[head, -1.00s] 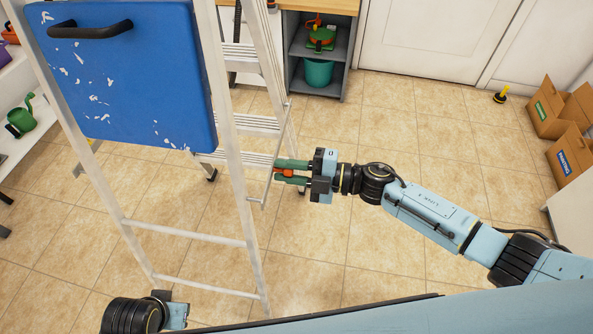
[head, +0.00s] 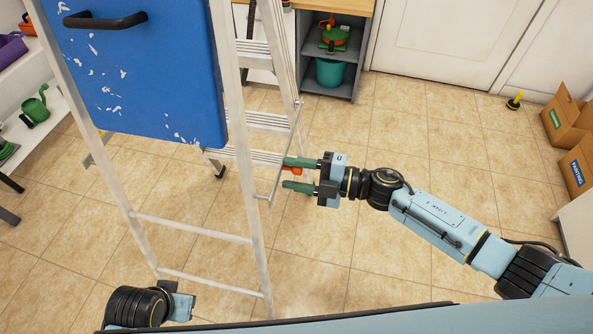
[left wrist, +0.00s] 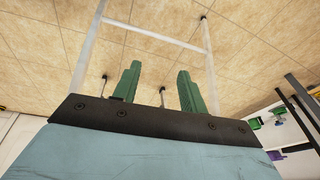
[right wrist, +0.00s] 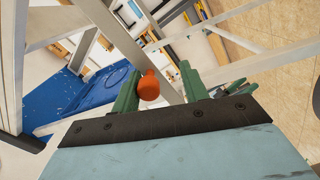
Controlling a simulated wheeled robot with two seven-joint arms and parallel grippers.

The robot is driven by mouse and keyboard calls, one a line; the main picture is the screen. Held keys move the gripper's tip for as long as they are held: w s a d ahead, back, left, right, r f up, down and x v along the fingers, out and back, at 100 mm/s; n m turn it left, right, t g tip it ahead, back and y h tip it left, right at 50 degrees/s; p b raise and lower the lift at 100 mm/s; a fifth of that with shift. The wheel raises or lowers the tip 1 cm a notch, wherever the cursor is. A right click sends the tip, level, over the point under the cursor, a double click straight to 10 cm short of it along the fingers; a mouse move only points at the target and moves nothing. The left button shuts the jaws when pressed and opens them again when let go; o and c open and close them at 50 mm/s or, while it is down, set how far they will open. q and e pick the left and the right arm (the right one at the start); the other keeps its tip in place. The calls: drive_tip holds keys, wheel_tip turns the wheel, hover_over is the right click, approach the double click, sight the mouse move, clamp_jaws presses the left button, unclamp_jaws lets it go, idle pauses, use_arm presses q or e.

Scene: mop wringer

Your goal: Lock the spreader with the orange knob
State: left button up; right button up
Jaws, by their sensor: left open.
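A stepladder with pale metal rails (head: 250,190) stands in front of me, with a blue panel (head: 150,85) at its top. The thin spreader bar (head: 279,168) slants between its front and rear frames. The orange knob (head: 301,169) is on the spreader, partly hidden by my right gripper (head: 300,175). That gripper is open, its green fingers pointing left at the knob. In the right wrist view the knob (right wrist: 149,87) lies against or just beside the left finger, clear of the right one. My left gripper (left wrist: 157,88) is open and empty, low beside the ladder.
A grey shelf unit (head: 355,60) with a teal bucket (head: 330,72) stands at the back. Cardboard boxes (head: 570,120) are at the right, and a white shelf with a green watering can (head: 36,107) is at the left.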

drive_tip(key=shift+a+r, duration=0.1)
drive_tip(key=shift+d, duration=0.2)
use_arm(q)
drive_tip(key=f, duration=0.1)
drive_tip(key=a+f+p, duration=0.1)
drive_tip(key=f, duration=0.1)
drive_tip(key=s+a+f+p, duration=0.1)
drive_tip(key=shift+a+f, duration=0.2)
drive_tip(key=shift+f, duration=0.1)
use_arm(e)
drive_tip(key=v, duration=1.3)
drive_tip(key=shift+d, duration=0.1)
